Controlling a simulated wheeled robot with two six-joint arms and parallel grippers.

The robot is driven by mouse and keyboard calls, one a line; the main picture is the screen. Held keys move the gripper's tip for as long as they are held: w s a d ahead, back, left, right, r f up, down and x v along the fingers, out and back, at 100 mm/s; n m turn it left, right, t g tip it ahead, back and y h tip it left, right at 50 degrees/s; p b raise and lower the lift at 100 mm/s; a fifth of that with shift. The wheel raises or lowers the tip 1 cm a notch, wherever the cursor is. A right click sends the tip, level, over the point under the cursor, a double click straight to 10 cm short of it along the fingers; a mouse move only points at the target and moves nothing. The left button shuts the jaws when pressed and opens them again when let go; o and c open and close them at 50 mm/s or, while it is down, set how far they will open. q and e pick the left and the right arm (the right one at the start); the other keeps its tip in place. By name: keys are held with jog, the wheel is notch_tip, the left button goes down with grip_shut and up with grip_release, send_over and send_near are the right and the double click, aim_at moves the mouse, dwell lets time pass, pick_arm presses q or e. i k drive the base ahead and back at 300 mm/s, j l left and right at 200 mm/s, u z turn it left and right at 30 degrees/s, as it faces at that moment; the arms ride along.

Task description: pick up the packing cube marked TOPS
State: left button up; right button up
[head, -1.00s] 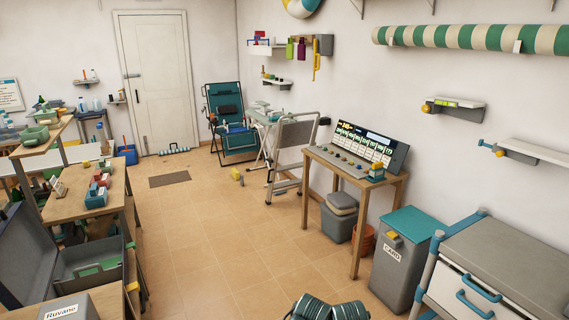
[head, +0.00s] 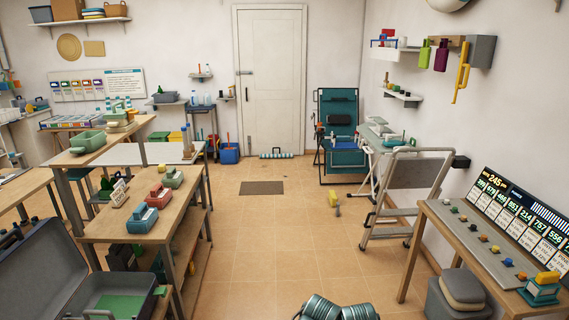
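I cannot make out any packing cube marked TOPS; no such marking is readable in the head view. An open dark grey suitcase (head: 45,262) lies at the lower left, with a flat green piece (head: 118,306) in its tray part. On the wooden table behind it are small box-like items: a blue one (head: 142,219), a red one (head: 160,196) and a green one (head: 173,177).
The tiled floor (head: 270,245) is open in the middle, up to a dark mat (head: 262,188) before the white door (head: 271,80). A small yellow-and-grey object (head: 334,200) lies on the floor. A folding step (head: 405,190) and console table (head: 440,235) stand right.

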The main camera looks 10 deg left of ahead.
aim_at(159, 197)
jog(key=i+j+u, duration=0.1)
jog(key=i+u, duration=0.6)
jog(key=u, duration=0.15)
jog(key=i+l+u, duration=0.2)
jog(key=i+u, duration=0.25)
jog(key=i+l+u, duration=0.2)
jog(key=u, duration=0.25)
jog(key=i+l+u, duration=0.3)
jog(key=i+l, duration=0.15)
jog(key=l, duration=0.2)
jog(key=i+l, duration=0.1)
jog(key=l, duration=0.25)
jog(key=i+l, duration=0.15)
jog(key=l, duration=0.2)
